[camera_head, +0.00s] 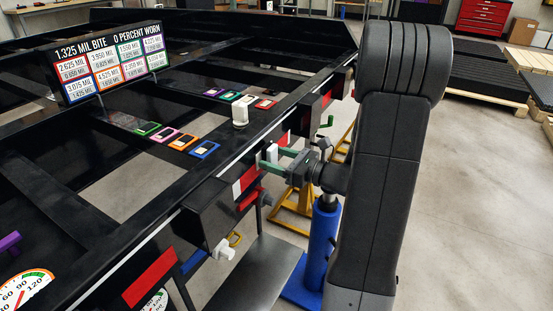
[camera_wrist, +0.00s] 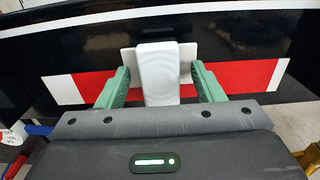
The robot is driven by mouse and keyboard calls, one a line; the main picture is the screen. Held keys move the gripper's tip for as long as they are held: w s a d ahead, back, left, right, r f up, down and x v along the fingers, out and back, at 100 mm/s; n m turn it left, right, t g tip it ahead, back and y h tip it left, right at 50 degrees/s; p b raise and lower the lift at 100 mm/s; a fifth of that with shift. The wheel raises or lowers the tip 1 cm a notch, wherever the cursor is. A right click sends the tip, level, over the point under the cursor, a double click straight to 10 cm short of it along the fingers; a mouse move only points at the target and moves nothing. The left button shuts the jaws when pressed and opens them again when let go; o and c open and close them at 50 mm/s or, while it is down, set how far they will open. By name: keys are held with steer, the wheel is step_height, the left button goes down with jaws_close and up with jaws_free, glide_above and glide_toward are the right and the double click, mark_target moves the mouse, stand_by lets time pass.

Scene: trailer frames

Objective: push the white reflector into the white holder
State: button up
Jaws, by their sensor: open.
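A white upright block with a rounded top (camera_wrist: 158,68) stands between the green fingers of my gripper (camera_wrist: 160,88) in the wrist view. Behind it a flat white plate (camera_wrist: 187,55) lies against the black trailer side. I cannot tell for certain which is the reflector and which the holder, or whether they are joined. My gripper is open, with a finger on each side of the block and a gap beside each. In the head view the gripper (camera_head: 270,159) reaches the trailer side, near a small white piece (camera_head: 272,152).
Red and white tape (camera_wrist: 258,77) runs along the trailer side. Another white piece (camera_head: 224,250) sticks out nearer the camera. A blue jack (camera_head: 322,240) stands below my arm.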

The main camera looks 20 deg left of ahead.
steer(key=shift+d, duration=0.1)
steer(key=s+d+p, duration=0.1)
steer(key=d, duration=1.2)
steer(key=shift+d+p, duration=0.3)
steer(key=shift+p, duration=0.1)
steer(key=a, duration=0.4)
steer(key=a+b, duration=0.1)
steer(key=a, duration=0.4)
steer(key=w+a, duration=0.1)
steer(key=a, duration=0.3)
steer(key=shift+a+b, duration=0.3)
steer(key=shift+b, duration=0.1)
steer(key=shift+d, duration=0.1)
